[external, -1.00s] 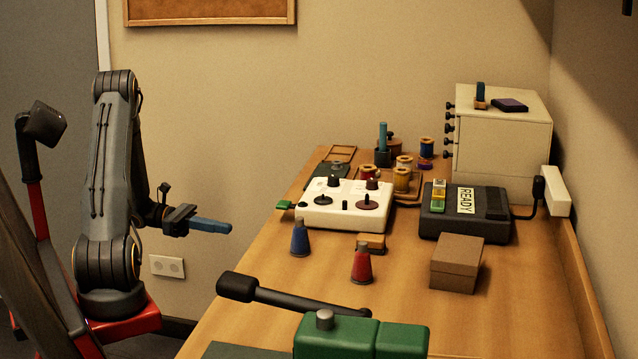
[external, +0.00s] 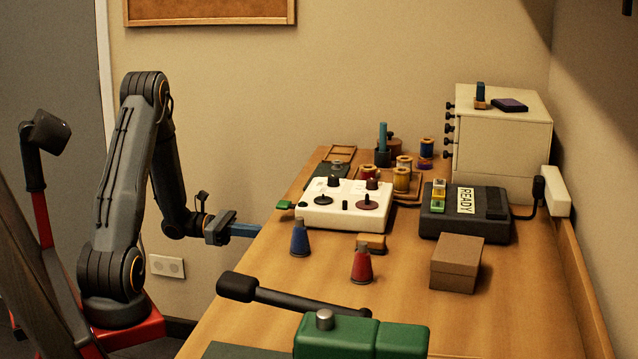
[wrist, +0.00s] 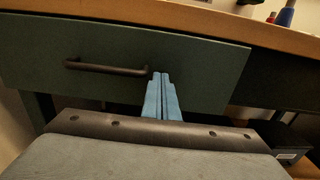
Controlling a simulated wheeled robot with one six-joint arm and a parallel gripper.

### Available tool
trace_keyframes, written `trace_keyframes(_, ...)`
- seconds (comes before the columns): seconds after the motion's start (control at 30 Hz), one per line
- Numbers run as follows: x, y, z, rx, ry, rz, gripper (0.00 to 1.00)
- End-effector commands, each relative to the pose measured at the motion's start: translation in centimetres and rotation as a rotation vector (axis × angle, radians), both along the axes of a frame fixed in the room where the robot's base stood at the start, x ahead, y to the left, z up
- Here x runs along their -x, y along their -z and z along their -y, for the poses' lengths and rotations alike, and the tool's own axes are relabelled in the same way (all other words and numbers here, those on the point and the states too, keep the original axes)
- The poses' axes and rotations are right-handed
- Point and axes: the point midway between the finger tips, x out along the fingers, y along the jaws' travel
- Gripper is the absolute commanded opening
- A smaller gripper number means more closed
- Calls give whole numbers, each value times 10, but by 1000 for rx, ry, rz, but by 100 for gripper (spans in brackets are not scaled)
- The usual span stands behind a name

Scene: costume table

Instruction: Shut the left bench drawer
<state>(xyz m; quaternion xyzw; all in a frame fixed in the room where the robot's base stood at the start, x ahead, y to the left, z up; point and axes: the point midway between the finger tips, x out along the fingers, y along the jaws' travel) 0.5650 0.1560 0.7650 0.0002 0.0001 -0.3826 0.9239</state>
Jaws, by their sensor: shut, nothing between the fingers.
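The left bench drawer shows in the wrist view as a dark green-grey front (wrist: 205,68) with a black bar handle (wrist: 105,68), under the wooden bench top. The front's right edge stands clear against a dark space; how far out the drawer is, I cannot tell. My gripper (wrist: 161,76) is shut and empty, its blue fingers together and pointing at the front just right of the handle. Whether the tips touch it is unclear. In the external view my gripper (external: 256,230) is at the bench's left edge, and the drawer is hidden from sight there.
The bench top (external: 330,300) overhangs above the fingers. On it stand a white control box (external: 345,215), a blue cone (external: 300,240), a red cone (external: 362,264), a brown box (external: 457,264) and a green machine (external: 365,338) with a black lever. Floor space lies left of the bench.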

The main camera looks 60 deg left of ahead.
Motion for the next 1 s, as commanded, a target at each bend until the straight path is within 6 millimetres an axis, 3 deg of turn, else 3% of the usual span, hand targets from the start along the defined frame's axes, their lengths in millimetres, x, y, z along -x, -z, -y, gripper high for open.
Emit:
trace_keyframes(0.53,-8,0,9,0,1,0,0)
trace_keyframes(0.8,-33,-1,34,1,4,-1,0)
trace_keyframes(1.0,-40,-1,41,1,3,1,0)
